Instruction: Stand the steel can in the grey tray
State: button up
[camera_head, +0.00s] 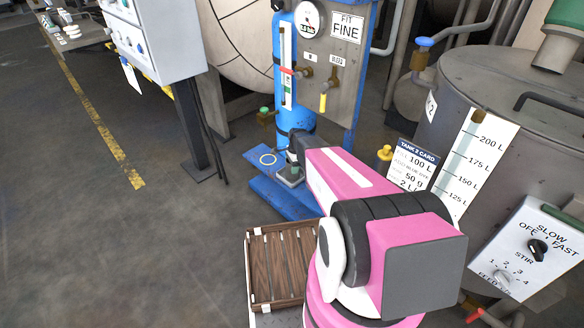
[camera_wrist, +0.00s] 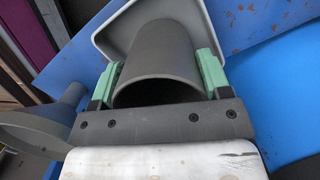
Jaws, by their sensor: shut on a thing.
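The steel can (camera_wrist: 165,50), a plain dark-grey cylinder, is between the green finger pads of my gripper (camera_wrist: 160,78) in the wrist view. My gripper is shut on it from both sides. The can's open mouth faces the camera. The grey tray (camera_wrist: 98,42), with a pale raised rim, lies behind the can, which overlaps it in the picture. The can's base is hidden, so I cannot tell whether it touches the tray floor. In the head view the tray (camera_head: 290,181) is small on the blue base, with my gripper (camera_head: 293,168) over it.
The blue base (camera_head: 285,199) carries a blue column (camera_head: 297,100) and gauge panel just behind. A wooden slatted crate (camera_head: 276,268) is in front. The large tank (camera_head: 480,90) stands right. A grey round part (camera_wrist: 35,125) is left in the wrist view. Floor at left is clear.

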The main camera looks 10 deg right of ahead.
jog(key=shift+f, duration=0.35)
jog(key=shift+f, duration=0.15)
jog(key=o, duration=1)
jog(key=shift+o, duration=0.2)
notch_tip(320, 180, up, 8)
jog(key=d, duration=0.1)
jog(key=s+r+n+h, duration=0.1)
jog(key=s+r+n, duration=0.5)
jog(key=s, duration=0.6)
jog(key=s+r+n, duration=0.7)
jog(key=s+n, duration=0.2)
jog(key=s, duration=0.3)
jog(key=shift+a+r+n+h, duration=0.3)
jog(key=shift+a+n+h, duration=0.1)
jog(key=shift+s, duration=0.1)
